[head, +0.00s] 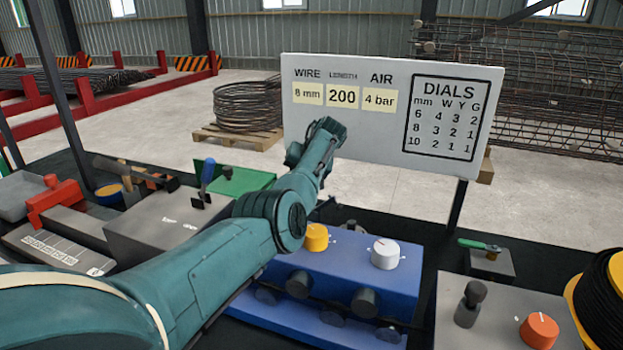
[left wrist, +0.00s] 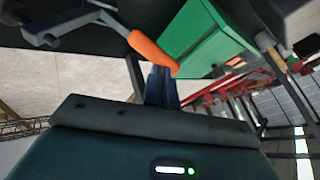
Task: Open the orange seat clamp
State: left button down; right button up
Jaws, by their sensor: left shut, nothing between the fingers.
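In the left wrist view an orange handle (left wrist: 152,53) on a grey metal lever (left wrist: 85,20) shows close to my left gripper (left wrist: 162,88); it looks like the seat clamp's handle. The gripper's dark fingers are together and empty, with their tips near the handle's end; I cannot tell whether they touch it. In the head view my left arm reaches over the bench, and its fingers and the orange handle are not clearly visible behind it. My right gripper is in neither view.
A blue unit (head: 345,270) with a yellow knob (head: 316,237) and a white knob (head: 385,253) stands beside my arm. A sign board (head: 345,125) stands behind. A green tray (head: 240,181) and a red-orange block (head: 56,200) are to the left, a black wire spool (head: 605,300) to the right.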

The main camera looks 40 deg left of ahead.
pick_arm(q)
jog(key=shift+s+a+f+b, duration=0.1)
jog(key=shift+a+f+b, duration=0.1)
jog(key=shift+a+f, duration=0.4)
jog(key=shift+s+a+f+b, duration=0.15)
jog(key=shift+a+f, duration=0.2)
jog(key=shift+a, duration=0.3)
jog(key=shift+a+f, duration=0.25)
jog(key=shift+a, duration=0.05)
jog(key=shift+s+a+f+h+b, duration=0.2)
jog(key=shift+a+f+h+b, duration=0.4)
jog(key=shift+h, duration=0.2)
jog(key=shift+s+f, duration=0.1)
jog(key=shift+f, duration=0.2)
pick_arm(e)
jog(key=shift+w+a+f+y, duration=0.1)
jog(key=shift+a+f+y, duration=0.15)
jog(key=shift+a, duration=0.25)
